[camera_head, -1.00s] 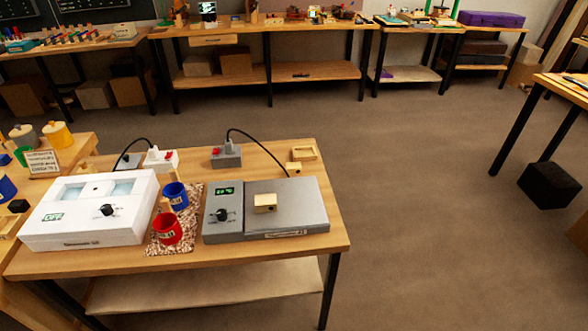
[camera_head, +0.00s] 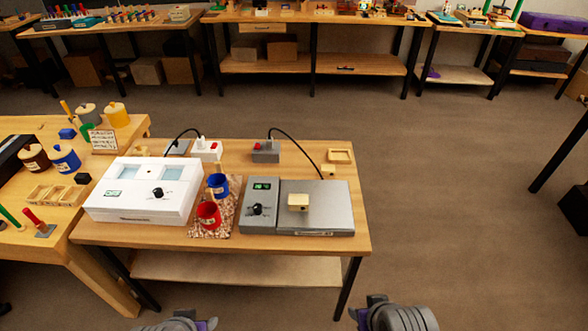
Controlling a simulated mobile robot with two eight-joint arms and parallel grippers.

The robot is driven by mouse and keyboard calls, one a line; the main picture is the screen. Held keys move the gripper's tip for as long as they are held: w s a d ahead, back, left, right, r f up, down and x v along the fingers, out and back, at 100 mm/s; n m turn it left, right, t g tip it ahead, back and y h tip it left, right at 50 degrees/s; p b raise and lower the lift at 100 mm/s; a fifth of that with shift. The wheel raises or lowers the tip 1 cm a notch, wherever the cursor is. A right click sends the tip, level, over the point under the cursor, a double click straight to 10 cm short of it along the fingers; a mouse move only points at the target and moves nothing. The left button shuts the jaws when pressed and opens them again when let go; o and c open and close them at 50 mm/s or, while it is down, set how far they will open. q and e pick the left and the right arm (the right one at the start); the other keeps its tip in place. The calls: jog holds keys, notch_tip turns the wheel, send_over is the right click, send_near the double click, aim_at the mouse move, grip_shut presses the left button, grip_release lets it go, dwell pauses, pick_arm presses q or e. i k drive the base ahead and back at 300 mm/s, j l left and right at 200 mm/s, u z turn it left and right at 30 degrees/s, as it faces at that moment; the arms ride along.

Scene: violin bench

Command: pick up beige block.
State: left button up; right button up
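A small beige block (camera_head: 298,201) with a dark spot on its front sits on the flat plate of the grey device (camera_head: 325,220) on the middle table. Another small beige block (camera_head: 327,170) stands behind that device, close to a shallow beige tray (camera_head: 341,156). My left gripper (camera_head: 184,323) and my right gripper (camera_head: 392,316) show only partly at the bottom edge, in front of the table and well apart from both blocks. Their fingers are cut off or hidden, so I cannot tell how they stand.
Cables run to two switch boxes at the back. A cluttered table (camera_head: 110,262) adjoins on the left. The floor (camera_head: 450,200) to the right is open.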

aim_at(326, 170)
jog(key=l+u, duration=0.2)
jog(key=u, duration=0.25)
jog(key=i+l+u, duration=0.1)
jog(key=l+u, duration=0.15)
jog(key=u, duration=0.2)
jog(key=l+u, duration=0.2)
jog(key=u, duration=0.2)
jog(key=l+u, duration=0.2)
jog(key=l, duration=0.15)
jog(key=k+l+u, duration=0.25)
jog(key=l+u, duration=0.2)
jog(key=l, duration=0.25)
jog(key=k+l, duration=0.15)
jog(key=l, duration=0.25)
jog(key=k+l+u, duration=0.1)
jog(key=l, duration=0.25)
jog(key=k+l, duration=0.2)
jog(key=l, duration=0.15)
jog(key=k+l, duration=0.15)
jog(key=l, duration=0.25)
jog(key=k+l+u, duration=0.1)
jog(key=l, duration=0.25)
jog(key=i+j, duration=0.3)
jog(key=j, duration=0.1)
